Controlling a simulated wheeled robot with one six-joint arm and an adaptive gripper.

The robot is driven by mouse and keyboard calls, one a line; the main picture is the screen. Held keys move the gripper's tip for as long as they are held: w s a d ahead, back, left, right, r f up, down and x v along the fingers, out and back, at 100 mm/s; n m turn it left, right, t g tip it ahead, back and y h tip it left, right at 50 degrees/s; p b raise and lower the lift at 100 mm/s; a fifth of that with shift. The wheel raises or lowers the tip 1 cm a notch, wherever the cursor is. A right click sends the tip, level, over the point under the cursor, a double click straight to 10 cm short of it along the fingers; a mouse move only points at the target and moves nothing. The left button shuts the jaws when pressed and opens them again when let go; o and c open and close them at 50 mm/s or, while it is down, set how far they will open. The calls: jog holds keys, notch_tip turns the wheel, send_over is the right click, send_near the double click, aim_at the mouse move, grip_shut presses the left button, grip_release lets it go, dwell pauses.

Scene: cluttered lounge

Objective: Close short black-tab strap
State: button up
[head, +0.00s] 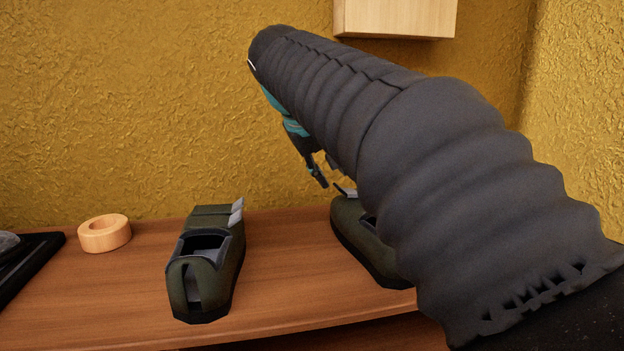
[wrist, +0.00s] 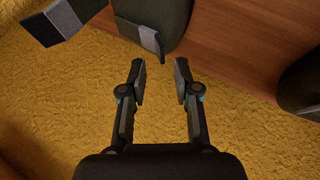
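A dark green shoe (head: 352,230) stands on the wooden surface, largely hidden behind my arm in the head view. In the wrist view this shoe (wrist: 165,12) is at the top. A short strap with a grey, dark-edged tab (wrist: 138,36) sticks out from it towards my fingers. Another strap with a grey and black tab (wrist: 50,24) extends at the upper left. My gripper (wrist: 161,75) is open and empty, its fingertips just short of the short strap's tab, with a visible gap between them. In the head view my gripper (head: 320,176) is above the shoe's back end.
A second dark green shoe (head: 205,265) with two grey-tipped straps stands to the left; part of it (wrist: 302,82) shows in the wrist view. A wooden ring (head: 104,234) and a black object (head: 32,262) lie further left. A yellow wall (head: 150,100) rises closely behind; a wooden box (head: 395,18) is above.

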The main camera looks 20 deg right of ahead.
jog(key=v, duration=0.8)
jog(key=shift+r, duration=0.15)
jog(key=shift+a, duration=0.1)
